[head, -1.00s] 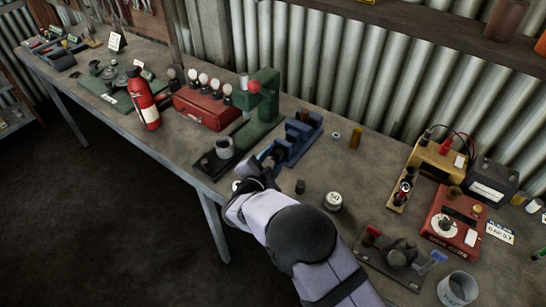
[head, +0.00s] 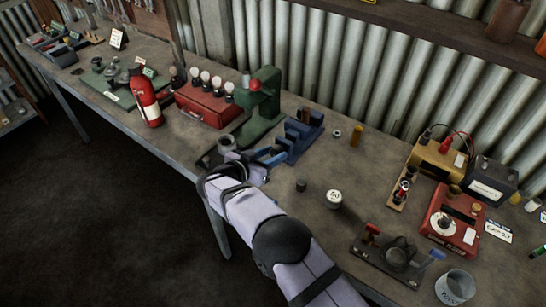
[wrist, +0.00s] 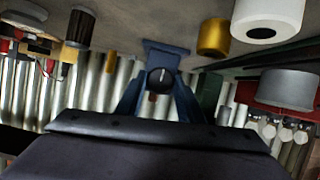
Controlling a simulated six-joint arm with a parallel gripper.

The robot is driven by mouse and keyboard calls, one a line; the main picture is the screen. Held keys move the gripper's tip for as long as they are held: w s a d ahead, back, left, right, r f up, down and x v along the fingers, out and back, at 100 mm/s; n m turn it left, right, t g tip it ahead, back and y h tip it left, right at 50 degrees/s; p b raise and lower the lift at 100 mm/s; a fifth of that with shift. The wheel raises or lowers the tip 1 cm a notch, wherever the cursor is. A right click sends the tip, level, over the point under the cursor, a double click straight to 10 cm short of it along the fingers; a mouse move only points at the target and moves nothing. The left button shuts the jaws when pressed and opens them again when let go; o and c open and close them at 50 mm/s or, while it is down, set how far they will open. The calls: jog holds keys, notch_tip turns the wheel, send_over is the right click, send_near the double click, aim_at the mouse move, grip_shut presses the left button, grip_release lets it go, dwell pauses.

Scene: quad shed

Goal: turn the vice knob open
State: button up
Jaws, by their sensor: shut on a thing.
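The blue vice (head: 300,138) stands on the bench beside the green press, and part of it shows behind the knob in the wrist view (wrist: 165,52). Its dark round knob (wrist: 160,78) has a pale line, upright in the wrist view. My gripper (head: 272,156) is at the near end of the vice. In the wrist view my gripper's two blue fingers (wrist: 160,96) converge from either side and are shut on the knob. The knob is too small to make out in the head view.
The green press (head: 262,105) stands left of the vice, with a grey cup (head: 226,144) on its base. A white weight (head: 334,199) and a small dark cylinder (head: 301,185) stand right of my arm. A brass cylinder (head: 356,135) stands behind. Bare bench lies between them.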

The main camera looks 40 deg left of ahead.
jog(key=b, duration=0.1)
jog(key=n+h+b, duration=0.1)
jog(key=b, duration=0.1)
jog(key=shift+a+f+n, duration=0.1)
jog(key=shift+f+n, duration=0.2)
jog(key=shift+f, duration=0.05)
jog(key=shift+r+n+h+b, duration=0.15)
jog(key=shift+n+h+b, duration=0.4)
jog(key=shift+b, duration=0.4)
jog(key=shift+r, duration=0.1)
jog(key=o, duration=1.1)
jog(key=shift+c, duration=0.2)
jog(key=shift+b+v, duration=1.25)
jog(key=shift+v, duration=2.45)
